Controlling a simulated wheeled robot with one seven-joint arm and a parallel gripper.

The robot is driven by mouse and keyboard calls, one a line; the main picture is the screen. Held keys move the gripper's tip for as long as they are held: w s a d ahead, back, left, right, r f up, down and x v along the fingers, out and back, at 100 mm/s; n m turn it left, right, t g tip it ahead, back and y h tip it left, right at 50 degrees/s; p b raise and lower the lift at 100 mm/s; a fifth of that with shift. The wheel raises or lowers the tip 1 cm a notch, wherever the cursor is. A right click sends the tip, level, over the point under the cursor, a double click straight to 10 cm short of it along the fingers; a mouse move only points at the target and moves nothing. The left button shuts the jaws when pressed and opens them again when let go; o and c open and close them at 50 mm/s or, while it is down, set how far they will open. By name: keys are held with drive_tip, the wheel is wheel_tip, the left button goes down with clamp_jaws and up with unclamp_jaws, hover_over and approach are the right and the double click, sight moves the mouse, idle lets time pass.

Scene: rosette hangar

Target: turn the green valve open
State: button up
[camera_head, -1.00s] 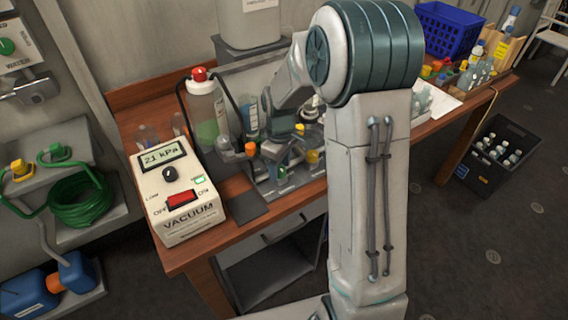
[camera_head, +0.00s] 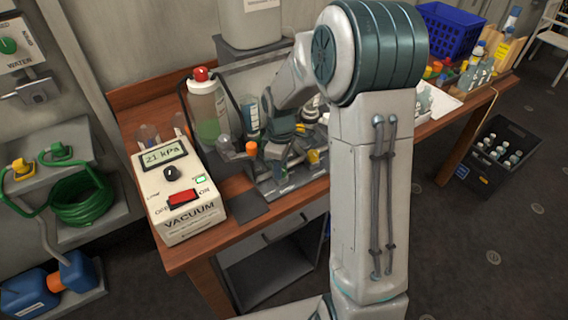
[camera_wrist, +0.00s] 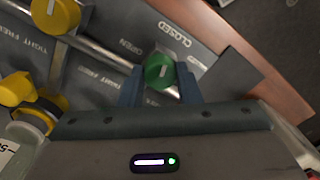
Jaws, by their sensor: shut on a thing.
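The green valve (camera_wrist: 158,70) is a round knob with a pale line on its top, set on a grey panel in the wrist view. The line points up and slightly right, nearer the printed CLOSED than OPEN. My gripper (camera_wrist: 159,86) has one blue finger on each side of the knob and is shut on it. In the head view my gripper (camera_head: 276,155) is low over the clear-walled station on the bench; the green valve cannot be made out there.
Yellow knobs (camera_wrist: 55,14) sit left of the valve on the panel. A vacuum box (camera_head: 180,195) reading 21 kPa and a red-capped bottle (camera_head: 206,108) stand left of my arm. The wooden bench (camera_head: 180,262) carries more bottles at right. A black crate (camera_head: 497,155) is on the floor.

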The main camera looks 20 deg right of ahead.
drive_tip(key=n, duration=0.3)
drive_tip(key=n+p, duration=0.1)
drive_tip(key=shift+w+d+r, duration=0.1)
drive_tip(key=shift+w+r, duration=0.15)
drive_tip(key=n+p, duration=0.1)
drive_tip(key=n, duration=0.3)
drive_tip(key=shift+r+p, duration=0.1)
drive_tip(key=shift+p, duration=0.3)
drive_tip(key=n+p, duration=0.2)
drive_tip(key=n, duration=0.2)
drive_tip(key=shift+p, duration=0.35)
drive_tip(key=shift+n+p, duration=1)
drive_tip(key=shift+n, duration=0.7)
drive_tip(key=o, duration=1)
drive_tip(key=shift+w+a+f, duration=0.1)
drive_tip(key=shift+a+f, duration=0.1)
drive_tip(key=shift+f, duration=0.05)
drive_tip(key=shift+c, duration=0.2)
drive_tip(key=shift+d+r, duration=0.1)
drive_tip(key=shift+d, duration=0.05)
